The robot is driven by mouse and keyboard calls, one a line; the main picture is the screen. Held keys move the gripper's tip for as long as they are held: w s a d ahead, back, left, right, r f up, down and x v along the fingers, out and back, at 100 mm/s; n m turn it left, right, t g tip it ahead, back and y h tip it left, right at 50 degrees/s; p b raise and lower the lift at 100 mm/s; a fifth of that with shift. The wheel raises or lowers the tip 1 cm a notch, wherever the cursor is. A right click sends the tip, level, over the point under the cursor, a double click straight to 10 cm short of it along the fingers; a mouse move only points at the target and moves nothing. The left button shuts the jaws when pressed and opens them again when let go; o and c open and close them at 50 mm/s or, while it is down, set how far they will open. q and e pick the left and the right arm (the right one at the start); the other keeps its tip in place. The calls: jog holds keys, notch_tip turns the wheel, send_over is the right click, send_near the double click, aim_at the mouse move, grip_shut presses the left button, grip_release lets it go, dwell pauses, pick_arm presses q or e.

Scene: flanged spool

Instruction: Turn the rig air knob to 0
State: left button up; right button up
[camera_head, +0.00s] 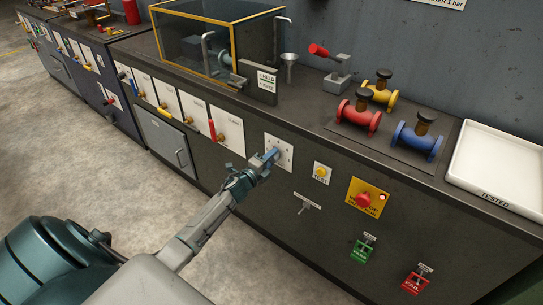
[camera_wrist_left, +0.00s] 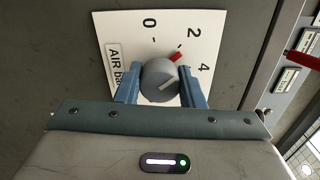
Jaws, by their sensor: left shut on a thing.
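The air knob (camera_wrist_left: 158,76) is a round grey dial with a red pointer and a pale line on its face. It sits on a white plate (camera_wrist_left: 128,30) marked "AIR bar" with 0, 2 and 4 around it. The red pointer is directed up and right, roughly at the 2. My left gripper (camera_wrist_left: 160,82) has its blue fingers on both sides of the knob, shut on it. In the head view my left gripper (camera_head: 264,163) is at the white plate (camera_head: 285,156) on the bench front and hides the knob. My right gripper is out of view.
Right of the plate are a yellow TEST button (camera_head: 321,172) and a red button on a yellow plate (camera_head: 364,200). A T-shaped handle (camera_head: 307,202) is below. Flanged spools (camera_head: 359,116) and a white TESTED tray (camera_head: 500,160) are on the bench top.

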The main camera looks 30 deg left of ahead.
pick_arm(q)
jog(key=n+p, duration=0.3)
jog(key=n, duration=0.2)
jog(key=shift+n, duration=0.3)
jog(key=n+p, duration=0.2)
jog(key=n, duration=0.3)
jog(key=shift+p, duration=0.35)
jog(key=shift+f+n, duration=0.15)
jog(key=shift+n, duration=0.65)
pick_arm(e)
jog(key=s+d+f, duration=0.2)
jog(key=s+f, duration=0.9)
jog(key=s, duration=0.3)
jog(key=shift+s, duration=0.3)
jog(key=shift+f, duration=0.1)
pick_arm(q)
jog(key=o, duration=1)
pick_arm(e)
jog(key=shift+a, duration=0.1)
pick_arm(q)
jog(key=shift+s, duration=0.1)
